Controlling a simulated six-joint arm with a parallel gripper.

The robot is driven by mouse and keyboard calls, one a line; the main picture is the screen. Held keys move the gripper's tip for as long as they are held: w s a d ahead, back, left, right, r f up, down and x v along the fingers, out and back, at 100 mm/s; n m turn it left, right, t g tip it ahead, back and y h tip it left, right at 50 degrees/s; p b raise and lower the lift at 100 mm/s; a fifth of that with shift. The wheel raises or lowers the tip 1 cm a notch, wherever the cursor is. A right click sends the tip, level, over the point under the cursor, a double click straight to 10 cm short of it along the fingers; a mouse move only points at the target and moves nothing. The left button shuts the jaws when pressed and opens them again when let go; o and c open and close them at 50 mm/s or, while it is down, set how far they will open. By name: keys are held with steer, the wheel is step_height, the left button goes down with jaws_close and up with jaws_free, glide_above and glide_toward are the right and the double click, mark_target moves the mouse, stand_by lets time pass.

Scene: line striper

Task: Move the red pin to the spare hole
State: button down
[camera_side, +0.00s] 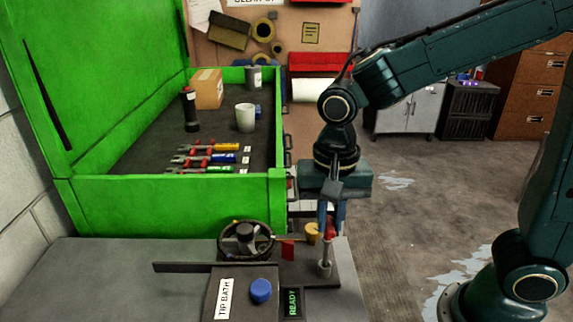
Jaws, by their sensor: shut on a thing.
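My gripper (331,222) points down over the right part of the dark fixture plate (318,277). Its fingers are shut on the red pin (331,231), whose red part shows between and below the fingertips. A grey metal post (325,268) stands on the plate just below the pin; I cannot tell whether it is part of the pin or whether the pin touches the plate. A small red flag-like piece (288,250) and a yellow-tan cup-shaped part (312,233) are to the left of the pin. I cannot make out the spare hole.
A black handwheel (245,240) is on the fixture's left. A blue button (261,290), a "TIP BATH" label (224,298) and a "READY" display (292,302) are in front. A green toolbox (165,205) with tools and a white cup (245,117) stands behind. Open floor lies to the right.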

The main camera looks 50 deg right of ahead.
steer(key=shift+f, duration=0.25)
steer(key=c, duration=1)
jaws_free()
steer(key=shift+r, duration=0.1)
steer(key=shift+r, duration=3.45)
steer(key=s+d+n+t, duration=0.2)
steer(key=s+d+n, duration=0.1)
steer(key=s+d+r+n+t, duration=0.1)
steer(key=s+d+n, duration=0.2)
steer(key=s+d, duration=0.1)
steer(key=s+d+n+t, duration=0.2)
steer(key=s+d+n, duration=0.1)
steer(key=d, duration=0.1)
steer(key=shift+s+r+t, duration=0.3)
steer(key=shift+s+r, duration=0.05)
steer(key=shift+s, duration=0.05)
